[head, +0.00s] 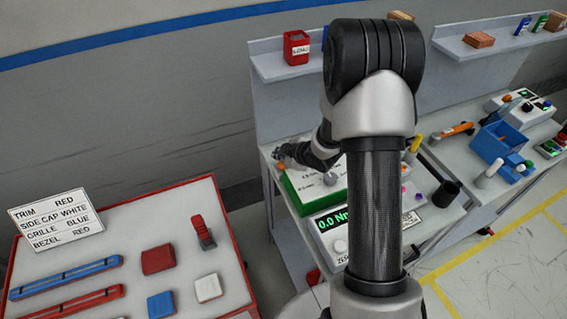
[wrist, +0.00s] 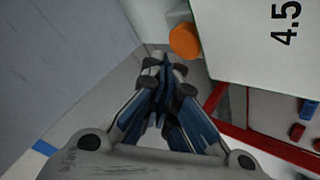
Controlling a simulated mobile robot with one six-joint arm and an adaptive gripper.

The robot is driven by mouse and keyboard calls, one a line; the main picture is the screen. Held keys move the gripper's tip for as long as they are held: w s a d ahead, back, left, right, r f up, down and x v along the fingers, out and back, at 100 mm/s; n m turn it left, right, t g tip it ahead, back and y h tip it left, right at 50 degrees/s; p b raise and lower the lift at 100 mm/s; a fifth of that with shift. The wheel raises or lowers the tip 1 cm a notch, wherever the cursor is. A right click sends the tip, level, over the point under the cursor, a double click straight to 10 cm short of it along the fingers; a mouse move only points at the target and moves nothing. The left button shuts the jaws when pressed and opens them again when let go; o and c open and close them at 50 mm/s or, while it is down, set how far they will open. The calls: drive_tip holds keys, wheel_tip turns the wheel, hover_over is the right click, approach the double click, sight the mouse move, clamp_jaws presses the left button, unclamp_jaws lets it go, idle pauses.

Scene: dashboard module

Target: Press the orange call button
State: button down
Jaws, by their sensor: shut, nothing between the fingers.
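The orange call button (wrist: 185,40) shows in the wrist view as a round orange disc beside the edge of a white panel (wrist: 250,40) printed "4.5". My gripper (wrist: 160,66) is shut and empty. Its fingertips appear just below and left of the button in that view; I cannot tell how far apart they are in depth. In the head view my gripper (head: 284,153) is over the back left of the grey workbench, by the green-sided box (head: 298,196).
A torque display (head: 335,218) reading "0.0 Nm" stands in front of the green-sided box. A black cup (head: 446,193) is at right. A shelf with a red bin (head: 297,47) is behind. A red-edged table (head: 228,225) with coloured parts and a sign (head: 56,222) is at left.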

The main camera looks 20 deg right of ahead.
drive_tip(key=shift+r+p, duration=1.75)
drive_tip(key=shift+r, duration=0.6)
drive_tip(key=shift+r, duration=0.1)
drive_tip(key=s+r+m+g+h+b, duration=0.1)
drive_tip(key=s+r+m+h, duration=0.15)
drive_tip(key=s+r, duration=0.4)
drive_tip(key=s+r+m+g+h+b, duration=0.1)
drive_tip(key=s+r+m+h, duration=0.15)
drive_tip(key=r, duration=0.75)
drive_tip(key=s+a+r+m+y, duration=0.1)
drive_tip(key=s+a+m, duration=0.1)
drive_tip(key=s, duration=0.6)
drive_tip(key=s+a+r+m+g+y, duration=0.1)
drive_tip(key=s+a+r+m, duration=0.1)
drive_tip(key=s+a, duration=0.3)
drive_tip(key=s+a+r+m+g+y+b, duration=0.1)
drive_tip(key=s+a+m, duration=0.1)
drive_tip(key=s, duration=0.9)
drive_tip(key=shift+s+a+r, duration=0.2)
drive_tip(key=shift+a+r, duration=0.15)
drive_tip(key=shift+a, duration=0.5)
